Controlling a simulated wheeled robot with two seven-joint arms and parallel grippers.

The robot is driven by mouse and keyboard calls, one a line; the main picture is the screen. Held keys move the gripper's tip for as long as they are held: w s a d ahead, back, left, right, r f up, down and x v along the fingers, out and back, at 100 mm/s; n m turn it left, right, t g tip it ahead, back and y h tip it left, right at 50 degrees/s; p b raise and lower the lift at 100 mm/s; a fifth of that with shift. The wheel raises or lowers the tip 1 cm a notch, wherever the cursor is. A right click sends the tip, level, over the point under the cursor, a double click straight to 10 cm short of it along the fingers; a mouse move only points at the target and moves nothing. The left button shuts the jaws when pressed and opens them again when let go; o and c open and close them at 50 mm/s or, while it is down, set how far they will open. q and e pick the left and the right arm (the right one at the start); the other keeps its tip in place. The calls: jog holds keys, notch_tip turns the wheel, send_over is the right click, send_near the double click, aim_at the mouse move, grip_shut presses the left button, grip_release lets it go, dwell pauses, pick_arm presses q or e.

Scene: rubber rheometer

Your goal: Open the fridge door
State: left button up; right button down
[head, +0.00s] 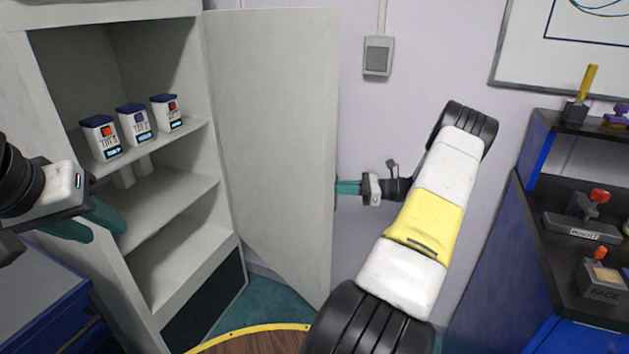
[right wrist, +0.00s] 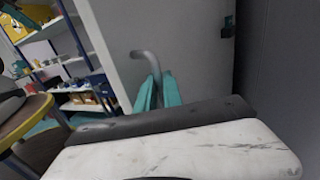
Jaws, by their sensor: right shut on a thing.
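The fridge (head: 222,175) is a pale grey cabinet at the left of the head view. Its door (head: 275,130) stands wide open, swung out to the right, so the shelves inside are in full view. My right gripper (head: 345,187) is at the door's free edge, its teal fingers partly hidden behind the door. In the right wrist view the fingers (right wrist: 158,92) are shut on the grey curved door handle (right wrist: 146,62). My left gripper (head: 95,222) is open and empty in front of the fridge's left side.
Several white cartons with dark blue lids, such as this one (head: 134,123), stand on the fridge's upper shelf. A dark bench (head: 590,250) with stamp-like tools is at the right. A blue cabinet (head: 45,295) is at the lower left. A round wooden table (head: 255,342) is at the bottom.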

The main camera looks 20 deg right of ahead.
jog(key=c, duration=1.5)
grip_release()
jog(key=v, duration=0.7)
jog(key=shift+s+d, duration=0.15)
jog(key=shift+d, duration=0.15)
